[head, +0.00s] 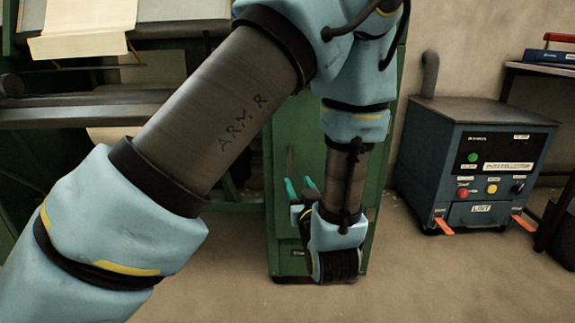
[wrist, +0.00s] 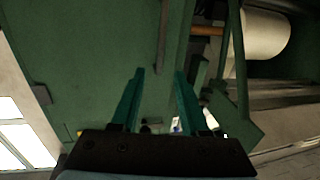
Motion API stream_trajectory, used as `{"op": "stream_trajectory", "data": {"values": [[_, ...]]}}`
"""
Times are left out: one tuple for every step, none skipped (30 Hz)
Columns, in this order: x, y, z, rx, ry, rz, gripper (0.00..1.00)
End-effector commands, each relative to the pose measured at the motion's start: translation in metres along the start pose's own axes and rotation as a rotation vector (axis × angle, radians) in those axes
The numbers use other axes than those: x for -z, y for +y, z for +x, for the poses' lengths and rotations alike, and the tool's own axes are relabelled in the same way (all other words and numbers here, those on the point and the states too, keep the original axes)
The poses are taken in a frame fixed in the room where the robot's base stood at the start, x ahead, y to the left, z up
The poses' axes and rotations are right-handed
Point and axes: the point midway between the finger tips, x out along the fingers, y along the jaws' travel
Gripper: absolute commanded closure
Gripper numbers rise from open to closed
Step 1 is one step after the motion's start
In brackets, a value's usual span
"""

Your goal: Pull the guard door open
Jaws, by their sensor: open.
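A green machine panel (head: 283,245), which looks like the guard door, stands upright in the middle of the head view, partly hidden by my arm. The same green surface (wrist: 85,65) fills much of the wrist view. A thin dark vertical bar (wrist: 164,35), perhaps its handle, lies on the panel just beyond the fingertips; a thin upright bar (head: 290,165) also shows above the teal fingers in the head view. My gripper (wrist: 160,72) is open, its teal fingers apart with nothing held between them. In the head view my gripper (head: 299,184) is close in front of the panel.
A blue control box (head: 475,160) with buttons and orange feet stands on the right floor. A pale roll (wrist: 265,35) and a green bracket (wrist: 235,115) are right of the fingers. A bench (head: 535,70) with a red-handled case is far right. Floor between panel and box is clear.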

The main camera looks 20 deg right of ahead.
Motion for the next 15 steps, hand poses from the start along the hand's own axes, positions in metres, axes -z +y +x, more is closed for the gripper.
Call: {"op": "stream_trajectory", "data": {"values": [[0.000,-0.001,0.005,0.003,0.001,-0.002,0.55],[0.000,-0.001,0.009,0.004,0.002,-0.003,0.55],[-0.001,-0.001,0.015,0.004,0.002,-0.004,0.55],[-0.001,-0.001,0.020,0.004,0.002,-0.003,0.55],[-0.001,-0.002,0.026,0.006,0.002,-0.002,0.55],[-0.001,-0.001,0.034,0.005,0.002,-0.003,0.55],[-0.001,-0.001,0.039,0.005,0.003,-0.004,0.55],[-0.001,-0.001,0.045,0.005,0.002,-0.004,0.55],[-0.001,-0.002,0.053,0.006,0.003,-0.004,0.55],[-0.001,-0.001,0.059,0.005,0.003,-0.004,0.55],[-0.001,-0.001,0.064,0.004,0.002,-0.003,0.55],[-0.001,-0.001,0.071,0.005,0.002,-0.003,0.55],[-0.001,-0.001,0.076,0.004,0.002,-0.003,0.55],[-0.001,-0.001,0.080,0.003,0.002,-0.003,0.55],[-0.001,-0.001,0.085,0.004,0.001,-0.003,0.55]]}}
